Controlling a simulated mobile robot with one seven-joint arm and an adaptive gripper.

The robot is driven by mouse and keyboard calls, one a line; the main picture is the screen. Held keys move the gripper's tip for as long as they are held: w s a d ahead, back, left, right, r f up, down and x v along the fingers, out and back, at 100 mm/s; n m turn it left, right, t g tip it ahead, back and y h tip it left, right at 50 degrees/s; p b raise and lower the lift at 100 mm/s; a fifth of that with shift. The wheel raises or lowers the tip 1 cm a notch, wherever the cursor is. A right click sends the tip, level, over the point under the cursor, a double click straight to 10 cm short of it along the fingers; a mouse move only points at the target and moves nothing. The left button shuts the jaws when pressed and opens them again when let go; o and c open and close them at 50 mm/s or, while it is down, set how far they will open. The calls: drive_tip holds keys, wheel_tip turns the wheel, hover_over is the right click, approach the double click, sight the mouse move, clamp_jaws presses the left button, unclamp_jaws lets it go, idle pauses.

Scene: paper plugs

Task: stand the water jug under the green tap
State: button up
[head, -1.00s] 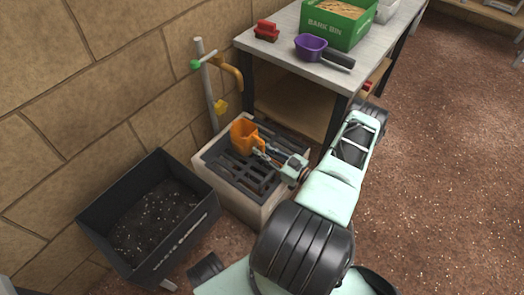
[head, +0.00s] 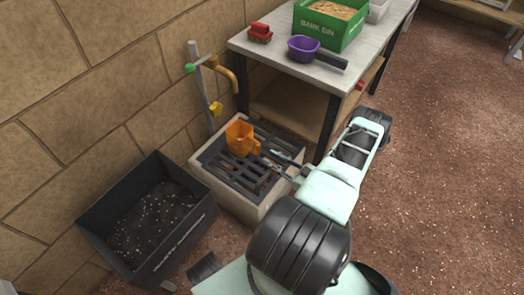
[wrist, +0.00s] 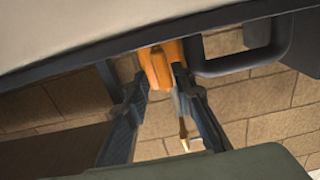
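The orange water jug (head: 238,138) stands upright on the dark grate (head: 240,173) of a pale trough, its handle towards my gripper. The tap post behind has a green knob (head: 190,68) at its upper left and an orange curved spout (head: 226,72) at its right. The jug is below this spout in the picture; I cannot tell whether it is exactly beneath its mouth. My gripper (head: 268,159) is open beside the handle, its fingers spread. In the wrist view the jug (wrist: 160,66) shows beyond and between the fingertips (wrist: 160,80).
A yellow piece (head: 215,108) sits lower on the post. A dark bin (head: 95,222) stands left of the trough. A bench (head: 275,57) at the right holds a purple pot (head: 303,48), a green bark bin (head: 318,30) and a red object (head: 260,33). The floor at right is clear.

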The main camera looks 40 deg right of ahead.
drive_tip(key=v, duration=0.5)
idle(0.4)
